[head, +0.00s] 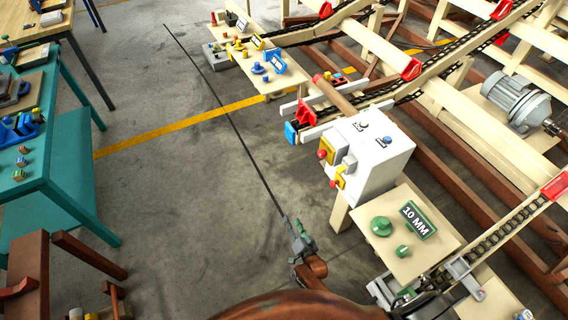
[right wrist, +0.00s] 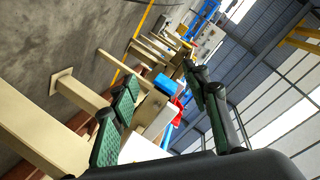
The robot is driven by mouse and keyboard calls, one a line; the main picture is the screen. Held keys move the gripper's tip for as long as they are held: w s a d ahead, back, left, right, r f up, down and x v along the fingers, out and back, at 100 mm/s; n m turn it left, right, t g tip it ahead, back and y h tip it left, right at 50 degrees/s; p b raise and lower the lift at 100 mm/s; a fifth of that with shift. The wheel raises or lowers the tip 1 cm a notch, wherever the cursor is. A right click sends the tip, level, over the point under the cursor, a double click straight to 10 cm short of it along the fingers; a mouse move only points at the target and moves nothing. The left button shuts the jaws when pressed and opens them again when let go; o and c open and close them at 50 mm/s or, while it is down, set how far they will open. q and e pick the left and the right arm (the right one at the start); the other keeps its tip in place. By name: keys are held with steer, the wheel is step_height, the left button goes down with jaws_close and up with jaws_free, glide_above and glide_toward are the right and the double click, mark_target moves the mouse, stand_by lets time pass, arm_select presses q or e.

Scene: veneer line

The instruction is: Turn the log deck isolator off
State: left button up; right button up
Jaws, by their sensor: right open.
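A pale grey control box (head: 371,150) stands at the end of the cream conveyor frame in the head view. Its left side carries a yellow switch with a red knob (head: 323,154) and, below it, a smaller yellow and red switch (head: 336,182). No label is readable, so I cannot tell which is the log deck isolator. My right gripper (head: 293,223) is below and left of the box, apart from it, over the floor. In the right wrist view its green-padded fingers (right wrist: 160,74) are spread and empty. My left gripper is not in view.
A green-knobbed panel with a "10 MM" sign (head: 417,219) is right of my gripper. A blue block (head: 291,132) and red bracket (head: 305,112) are at the frame's end. A teal bench (head: 62,170) stands left. The floor between is mostly clear.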

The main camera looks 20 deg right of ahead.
mark_target(319, 155)
steer(key=w+d+r+m+t+h+b, duration=0.2)
steer(key=w+r+m+h+b, duration=0.35)
steer(key=w+r+m, duration=0.35)
steer(key=w+d+r+m+t+h+b, duration=0.1)
steer(key=w+r+m+t+h+b, duration=0.2)
steer(key=w+r+m+h+b, duration=0.5)
steer(key=s+d+r+m+g+h+b, duration=0.1)
steer(key=d+r+m+g+h+b, duration=0.1)
steer(key=m+g, duration=0.3)
steer(key=s+d+r+m+g+h+b, duration=0.2)
steer(key=d+r+m+g+h, duration=0.1)
steer(key=m, duration=0.8)
steer(key=s+d+r+m+g+h+b, duration=0.2)
steer(key=d+r+m+g+h+b, duration=0.1)
steer(key=d+m+g, duration=0.3)
steer(key=shift+s+r+m+g, duration=0.25)
steer(key=shift+r+m+g, duration=0.6)
steer(key=shift+g, duration=0.55)
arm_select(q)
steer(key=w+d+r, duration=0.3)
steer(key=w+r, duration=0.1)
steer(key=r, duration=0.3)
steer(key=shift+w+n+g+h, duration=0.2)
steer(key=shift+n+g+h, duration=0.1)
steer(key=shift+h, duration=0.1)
arm_select(e)
steer(key=shift+x, duration=0.85)
